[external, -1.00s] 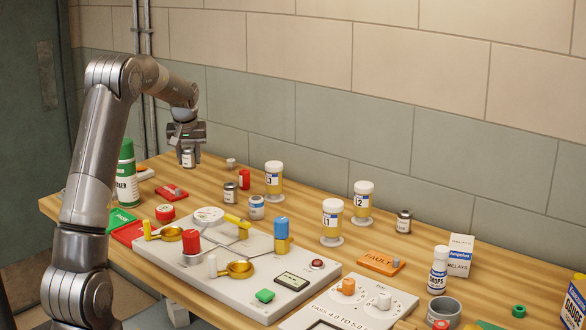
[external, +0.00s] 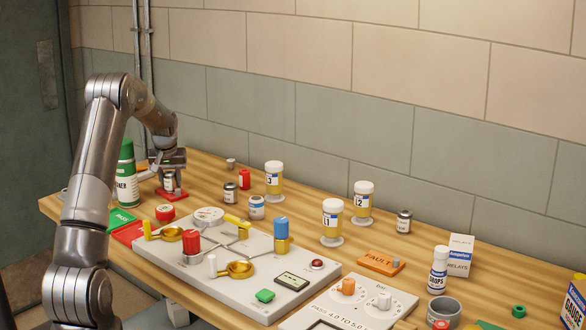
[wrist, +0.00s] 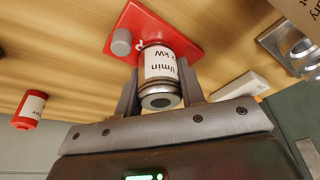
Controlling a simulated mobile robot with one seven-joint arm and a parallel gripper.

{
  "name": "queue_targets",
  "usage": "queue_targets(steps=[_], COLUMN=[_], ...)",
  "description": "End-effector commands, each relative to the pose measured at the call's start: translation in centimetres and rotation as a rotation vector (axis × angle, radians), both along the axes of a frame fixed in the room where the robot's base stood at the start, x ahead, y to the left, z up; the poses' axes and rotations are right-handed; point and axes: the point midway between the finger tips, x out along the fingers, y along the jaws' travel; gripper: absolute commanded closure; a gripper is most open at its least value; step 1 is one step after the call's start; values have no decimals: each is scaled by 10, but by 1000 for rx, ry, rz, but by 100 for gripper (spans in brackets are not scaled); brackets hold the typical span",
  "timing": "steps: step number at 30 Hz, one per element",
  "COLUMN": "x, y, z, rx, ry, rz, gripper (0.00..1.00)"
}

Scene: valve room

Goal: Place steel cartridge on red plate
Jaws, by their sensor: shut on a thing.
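The steel cartridge (wrist: 161,68) has a white label with dark print and stands between the two fingers of my gripper (wrist: 160,88) in the wrist view. My gripper is shut on it. The red plate (wrist: 178,30) lies on the bench just beyond the cartridge's far end, with a small grey knob (wrist: 121,42) at one side. In the external view my gripper (external: 168,178) is low over the red plate (external: 180,194), and the cartridge (external: 169,184) shows against it, upright. The cartridge's lower end seems to meet the plate; I cannot tell for certain whether it touches.
A green spray can (external: 126,175) stands close to the left of my gripper. The grey panel with valves (external: 215,262) lies in front.

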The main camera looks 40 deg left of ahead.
Motion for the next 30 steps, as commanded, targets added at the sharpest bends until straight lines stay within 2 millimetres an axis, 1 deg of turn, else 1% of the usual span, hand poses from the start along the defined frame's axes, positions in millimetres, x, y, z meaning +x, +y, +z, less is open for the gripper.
queue_targets(steps=[4,7,8,15,22,24,26,29,30], x=[0,0,0,0,0,0,-1,-3,-5], y=[0,0,0,0,0,0,-1,-4,-6], z=[1,-2,-2,-2,-1,1,7,22,30], rx=[1,1,0,0,0,0,1,2,3], ry=[-1,-1,-1,0,-1,-1,-2,-4,-4], rz=[0,0,1,1,1,1,1,1,1], gripper=[95,95,63,43,42,42,42,42,42])
